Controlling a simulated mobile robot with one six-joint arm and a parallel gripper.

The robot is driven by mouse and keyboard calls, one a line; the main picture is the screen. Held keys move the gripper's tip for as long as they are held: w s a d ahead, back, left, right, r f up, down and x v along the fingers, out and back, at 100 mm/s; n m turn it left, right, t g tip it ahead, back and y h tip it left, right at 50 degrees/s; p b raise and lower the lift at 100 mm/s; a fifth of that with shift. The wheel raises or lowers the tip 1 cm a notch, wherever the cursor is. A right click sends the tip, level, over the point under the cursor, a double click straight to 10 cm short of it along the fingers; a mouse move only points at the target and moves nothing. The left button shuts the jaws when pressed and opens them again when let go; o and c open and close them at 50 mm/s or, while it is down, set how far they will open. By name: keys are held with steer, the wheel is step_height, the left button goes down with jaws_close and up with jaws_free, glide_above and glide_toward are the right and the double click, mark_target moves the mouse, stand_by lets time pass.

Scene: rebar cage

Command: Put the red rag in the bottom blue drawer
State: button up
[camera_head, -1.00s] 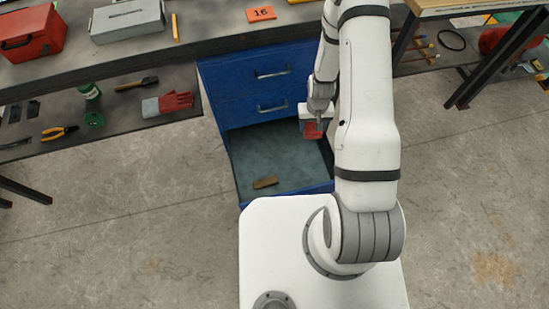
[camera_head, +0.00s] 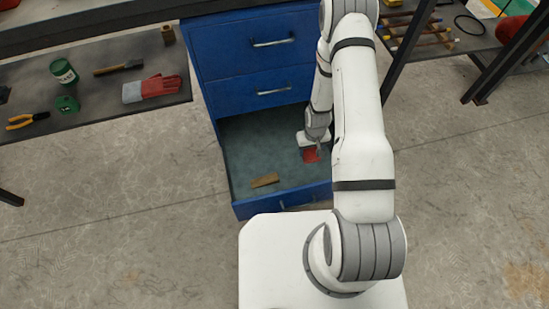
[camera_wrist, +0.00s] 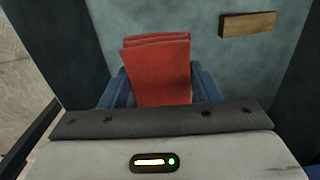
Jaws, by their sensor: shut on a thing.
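The red rag (camera_head: 311,156) is held by my gripper (camera_head: 316,150) inside the open bottom blue drawer (camera_head: 300,194). In the wrist view the folded red rag (camera_wrist: 158,72) sits between the two blue fingers of my gripper (camera_wrist: 158,85), which are shut on it. The grey drawer floor shows behind it in the wrist view. I cannot tell whether the rag touches the floor. A wooden block (camera_head: 265,180) lies on the drawer floor, left of the rag; the block (camera_wrist: 248,24) is at the upper right in the wrist view.
Two blue drawers with handles (camera_head: 272,91) above are shut. A shelf at the left holds red and grey gloves (camera_head: 151,89), a hammer (camera_head: 118,68), a green can (camera_head: 63,72) and pliers (camera_head: 28,120). The middle of the bottom drawer has free room.

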steer(key=b, duration=0.4)
glide_toward(305, 172)
step_height(305, 172, down, 6)
steer(key=b, duration=0.9)
steer(key=shift+f, duration=0.2)
steer(key=shift+f, duration=0.15)
steer(key=o, duration=1)
steer(key=shift+r, duration=0.2)
